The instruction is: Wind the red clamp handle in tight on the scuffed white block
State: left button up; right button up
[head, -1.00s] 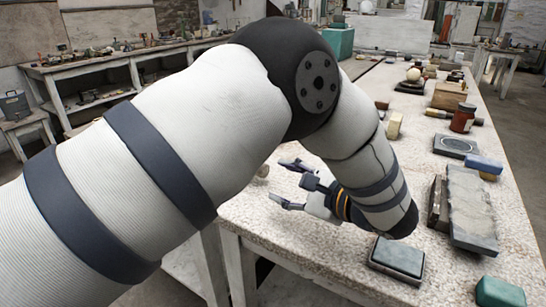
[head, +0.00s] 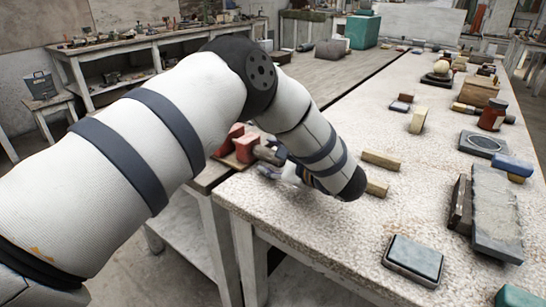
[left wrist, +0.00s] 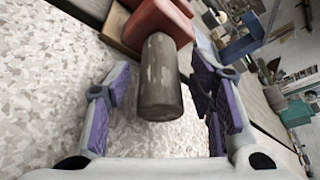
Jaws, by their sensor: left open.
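A red clamp (head: 240,143) with two upright red parts sits on a brown base at the bench's left edge. In the left wrist view its red body (left wrist: 155,22) is at the top. A worn grey-brown cylinder (left wrist: 160,80), apparently its handle, sticks out toward my camera; the cylinder also shows in the head view (head: 269,154). My left gripper (left wrist: 160,105) is open, with purple-padded fingers on either side of the cylinder and gaps visible. In the head view the gripper (head: 277,171) is partly hidden by its own wrist. I cannot make out a scuffed white block. My right gripper is out of view.
Yellowish blocks (head: 381,160) lie just right of my left wrist. A grey whetstone (head: 413,258) lies near the front edge. A long slate slab (head: 496,215), a jar (head: 492,115) and other items line the right side.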

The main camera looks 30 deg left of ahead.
pick_arm(q)
grip_shut()
jog(key=shift+r+m, duration=0.1)
jog(key=shift+m, duration=0.2)
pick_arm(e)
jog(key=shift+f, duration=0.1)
pick_arm(q)
jog(key=shift+w+m+g+b, duration=0.15)
jog(key=shift+m+g+b, duration=0.15)
jog(key=shift+m+g, duration=0.4)
jog(key=shift+f+m+g+b, duration=0.3)
jog(key=shift+m+g+b, duration=0.55)
jog(key=shift+m, duration=0.35)
jog(key=c, duration=1.2)
grip_release()
jog(key=m+g+b, duration=0.2)
jog(key=shift+m, duration=0.4)
jog(key=shift+r+m+g+b, duration=0.2)
jog(key=shift+m+g+b, duration=0.65)
jog(key=shift+m, duration=0.15)
grip_shut()
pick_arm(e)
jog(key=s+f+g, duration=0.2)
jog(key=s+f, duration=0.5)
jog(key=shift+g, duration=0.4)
pick_arm(q)
jog(key=shift+r, duration=0.1)
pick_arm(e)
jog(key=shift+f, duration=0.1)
